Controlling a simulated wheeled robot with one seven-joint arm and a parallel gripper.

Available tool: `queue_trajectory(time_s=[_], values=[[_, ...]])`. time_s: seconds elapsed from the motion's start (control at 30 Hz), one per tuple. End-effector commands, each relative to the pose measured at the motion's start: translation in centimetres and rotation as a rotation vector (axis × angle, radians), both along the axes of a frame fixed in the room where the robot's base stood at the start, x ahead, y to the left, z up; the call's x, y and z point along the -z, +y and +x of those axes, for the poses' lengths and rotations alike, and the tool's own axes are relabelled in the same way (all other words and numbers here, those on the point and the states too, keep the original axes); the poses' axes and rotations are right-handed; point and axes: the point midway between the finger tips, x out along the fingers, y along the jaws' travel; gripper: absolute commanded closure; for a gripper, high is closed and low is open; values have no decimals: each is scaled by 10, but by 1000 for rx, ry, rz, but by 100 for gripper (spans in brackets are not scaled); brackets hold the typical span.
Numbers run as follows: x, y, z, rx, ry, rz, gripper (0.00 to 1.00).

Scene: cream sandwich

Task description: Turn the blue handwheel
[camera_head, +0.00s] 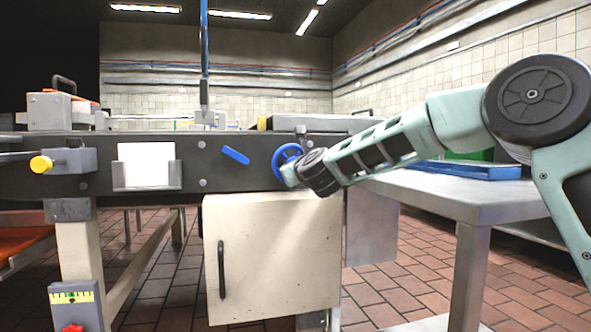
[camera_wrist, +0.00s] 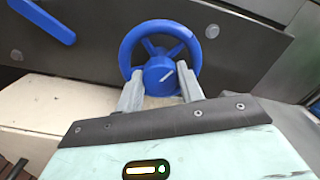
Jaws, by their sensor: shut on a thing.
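The blue handwheel (camera_head: 285,155) is mounted on the dark side panel of the machine, right of the middle in the head view. In the wrist view the handwheel (camera_wrist: 127,47) is straight ahead, with its spokes and a round hub (camera_wrist: 160,75) showing a pale mark. My gripper (camera_wrist: 160,82) reaches in from below, with one grey finger on each side of the hub. The fingers are shut on the hub. In the head view my gripper (camera_head: 290,174) is at the wheel's lower right, and the wrist hides part of the wheel.
A blue lever (camera_head: 236,155) sits on the panel left of the wheel. A cream cabinet (camera_head: 265,255) with a dark handle is below. A metal table (camera_head: 450,190) with a blue tray (camera_head: 470,171) stands to the right, under my arm.

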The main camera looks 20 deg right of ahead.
Motion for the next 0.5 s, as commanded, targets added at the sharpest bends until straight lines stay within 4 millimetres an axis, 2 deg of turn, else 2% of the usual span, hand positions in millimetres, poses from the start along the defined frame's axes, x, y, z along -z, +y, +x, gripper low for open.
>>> queue_trajectory(time_s=[0.37, 0.4, 0.47, 0.5], values=[[2, -1, 0, 1, 4, 4, 85], [2, -1, 0, 1, 4, 3, 54], [2, -1, 0, 1, 4, 3, 41], [2, -1, 0, 0, 3, 3, 41]])
